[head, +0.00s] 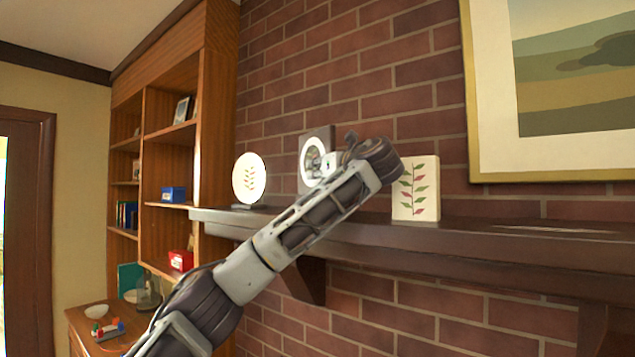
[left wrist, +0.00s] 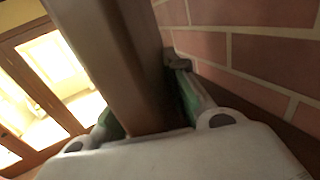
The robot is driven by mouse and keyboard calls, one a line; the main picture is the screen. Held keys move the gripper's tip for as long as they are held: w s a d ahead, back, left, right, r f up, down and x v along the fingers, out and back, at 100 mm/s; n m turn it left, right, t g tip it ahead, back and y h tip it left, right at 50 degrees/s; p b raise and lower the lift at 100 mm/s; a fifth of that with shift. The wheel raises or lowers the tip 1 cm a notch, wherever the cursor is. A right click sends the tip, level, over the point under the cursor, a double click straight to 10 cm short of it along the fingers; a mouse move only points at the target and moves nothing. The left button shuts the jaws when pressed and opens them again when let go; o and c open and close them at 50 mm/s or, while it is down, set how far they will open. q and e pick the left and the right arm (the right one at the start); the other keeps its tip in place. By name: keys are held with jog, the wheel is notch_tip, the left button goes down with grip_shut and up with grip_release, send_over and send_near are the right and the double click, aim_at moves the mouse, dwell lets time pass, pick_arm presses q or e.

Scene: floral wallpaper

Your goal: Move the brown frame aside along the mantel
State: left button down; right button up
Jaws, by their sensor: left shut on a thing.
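The brown frame (head: 304,178), a dark squarish panel with a round white-rimmed picture, stands upright at the mantel, left of its middle. My left arm crosses in front of its lower right part. My left gripper (head: 329,161) is at the frame's right side, with its fingertips partly hidden in the head view. In the left wrist view, the gripper (left wrist: 150,115) is shut on the frame, whose brown edge (left wrist: 125,60) runs between the two fingers. The dark wooden mantel (head: 480,236) runs along the brick wall. My right gripper is not in view.
A round white plate with a leaf pattern (head: 249,179) stands on the mantel left of the frame. A cream panel with painted leaves (head: 416,204) stands to the right. The mantel is clear farther right, below a large landscape painting (head: 490,120). A wooden bookcase (head: 215,110) adjoins the left.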

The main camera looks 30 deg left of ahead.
aim_at(318, 181)
pick_arm(q)
jog(key=shift+f, duration=1.4)
jog(key=shift+f, duration=0.15)
jog(key=c, duration=1.4)
grip_release()
